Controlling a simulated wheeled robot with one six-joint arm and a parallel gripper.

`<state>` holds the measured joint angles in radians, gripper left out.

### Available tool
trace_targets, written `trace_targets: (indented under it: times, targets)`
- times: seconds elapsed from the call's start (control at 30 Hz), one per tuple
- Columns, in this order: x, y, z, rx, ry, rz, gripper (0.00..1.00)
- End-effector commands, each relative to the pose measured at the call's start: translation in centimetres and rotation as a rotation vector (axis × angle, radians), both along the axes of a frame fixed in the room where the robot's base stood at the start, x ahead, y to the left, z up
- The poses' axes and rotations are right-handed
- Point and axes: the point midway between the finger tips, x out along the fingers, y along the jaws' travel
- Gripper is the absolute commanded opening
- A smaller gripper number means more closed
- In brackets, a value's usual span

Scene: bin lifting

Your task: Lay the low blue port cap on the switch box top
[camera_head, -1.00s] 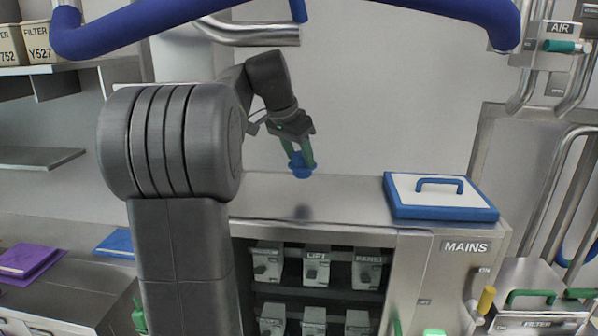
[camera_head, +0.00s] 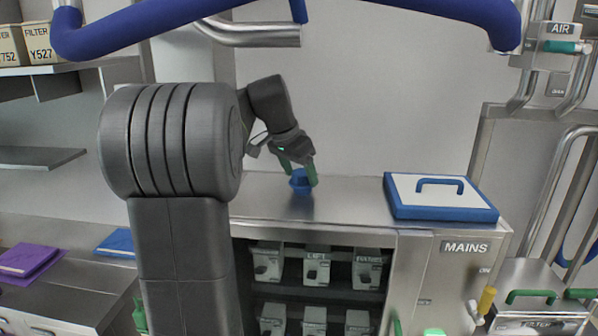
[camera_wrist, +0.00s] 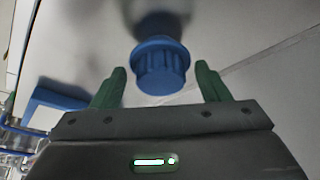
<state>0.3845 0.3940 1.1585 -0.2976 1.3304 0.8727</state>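The low blue port cap (camera_head: 300,186) appears to rest on the switch box top (camera_head: 345,205), near its back left part. In the wrist view the cap (camera_wrist: 160,66) shows its ribbed knob towards me, with a wider rim beyond it. My gripper (camera_head: 299,172) is just above and around the cap, one green finger on each side. In the wrist view my gripper (camera_wrist: 161,78) is open, with a clear gap between each finger and the cap. The cap's underside is hidden.
A white and blue lidded panel with a blue handle (camera_head: 441,200) lies on the right part of the top, above the MAINS label (camera_head: 465,247). Open shelves with grey switches (camera_head: 317,268) are below. Blue pipes (camera_head: 300,14) cross overhead. The top between cap and panel is clear.

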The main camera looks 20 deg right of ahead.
Motion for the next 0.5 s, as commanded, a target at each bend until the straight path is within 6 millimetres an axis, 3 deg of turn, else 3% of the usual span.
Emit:
trace_targets:
  times: [0.27, 0.5]
  targets:
    - [0.0, 0.2, 0.7, -0.001, -0.002, 0.001, 0.69]
    - [-0.5, 1.8, 5.0, -0.002, -0.006, 0.002, 0.69]
